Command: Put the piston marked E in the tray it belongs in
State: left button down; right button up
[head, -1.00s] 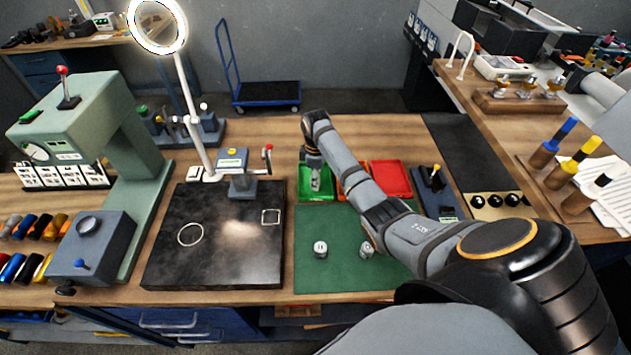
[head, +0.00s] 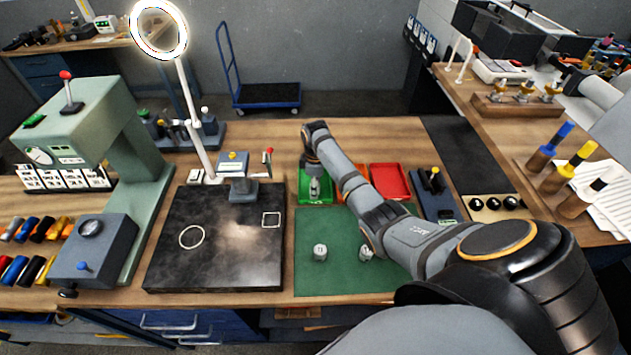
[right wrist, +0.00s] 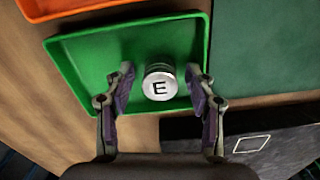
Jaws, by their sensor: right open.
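The piston marked E (right wrist: 159,84) stands upright in the green tray (right wrist: 75,62), its lettered top facing my right wrist camera. In the head view the green tray (head: 304,198) lies at the back of the green mat, with the piston (head: 315,187) in it below my right gripper (head: 313,170). My right gripper (right wrist: 163,92) is open in the wrist view, one finger on each side of the piston, with a visible gap at both sides. My left gripper is not in view.
Two other pistons stand on the green mat (head: 335,275), one on the left (head: 320,252) and one near my right arm (head: 366,253). An orange tray (head: 361,176) and a red tray (head: 391,181) sit right of the green tray. The dark granite plate (head: 215,255) lies left.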

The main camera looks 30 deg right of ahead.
notch_tip(320, 180, up, 9)
jog(key=b, duration=0.2)
jog(key=shift+w+f+b, duration=0.1)
jog(key=shift+b, duration=0.3)
notch_tip(320, 180, up, 3)
jog(key=shift+r+p, duration=0.15)
jog(key=shift+p, duration=0.25)
